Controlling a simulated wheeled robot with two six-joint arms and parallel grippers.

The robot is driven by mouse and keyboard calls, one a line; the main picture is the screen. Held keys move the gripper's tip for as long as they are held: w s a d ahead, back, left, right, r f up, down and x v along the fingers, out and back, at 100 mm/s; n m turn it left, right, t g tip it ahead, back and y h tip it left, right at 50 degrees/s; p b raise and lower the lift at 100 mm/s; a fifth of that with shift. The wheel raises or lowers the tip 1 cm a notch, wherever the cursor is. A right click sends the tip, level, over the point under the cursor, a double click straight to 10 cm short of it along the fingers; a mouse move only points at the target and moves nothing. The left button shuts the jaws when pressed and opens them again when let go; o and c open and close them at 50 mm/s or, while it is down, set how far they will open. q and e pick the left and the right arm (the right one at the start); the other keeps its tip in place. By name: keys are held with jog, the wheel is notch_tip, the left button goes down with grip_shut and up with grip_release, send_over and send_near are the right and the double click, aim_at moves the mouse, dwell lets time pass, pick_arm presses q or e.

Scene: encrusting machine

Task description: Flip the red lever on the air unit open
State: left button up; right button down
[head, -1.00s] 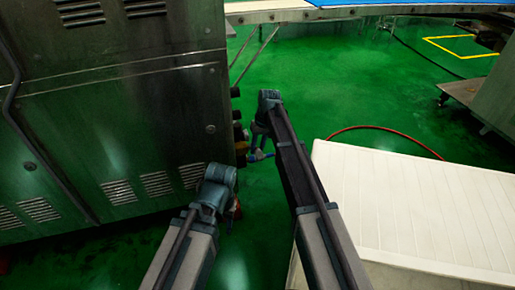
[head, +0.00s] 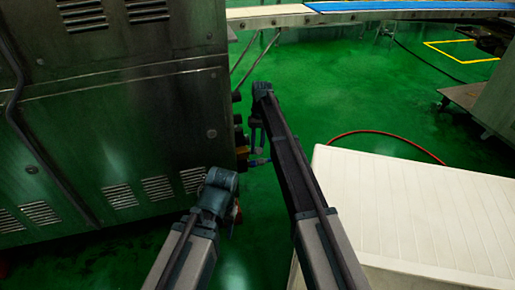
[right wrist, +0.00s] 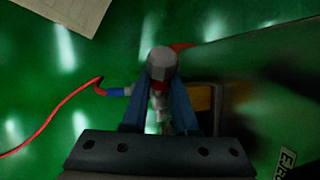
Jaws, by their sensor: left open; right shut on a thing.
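The air unit (head: 241,150) sits at the right side of the steel machine, small and partly hidden by my arms in the head view. In the right wrist view, it shows as a grey round-topped part (right wrist: 162,62) with red pieces near it, one just behind its top (right wrist: 182,46). My right gripper (right wrist: 162,90) is shut, its two blue fingers either side of a small part with red on it; I cannot tell clearly that this is the lever. My left gripper (head: 232,218) is low beside the machine, open, its fingers mostly hidden.
The steel machine (head: 120,130) stands close on the left. A white panelled surface (head: 410,215) lies at the right. A red hose (head: 385,133) runs over the green floor and ends at a blue fitting in the right wrist view (right wrist: 115,92). A conveyor (head: 380,8) crosses the back.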

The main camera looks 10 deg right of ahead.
jog(key=c, duration=0.7)
grip_release()
jog(key=shift+s+r, duration=0.1)
jog(key=shift+s, duration=0.05)
jog(key=shift+r, duration=0.1)
jog(key=p+v, duration=1.2)
jog(key=v, duration=0.1)
jog(key=shift+r+p, duration=0.25)
jog(key=shift+p, duration=0.1)
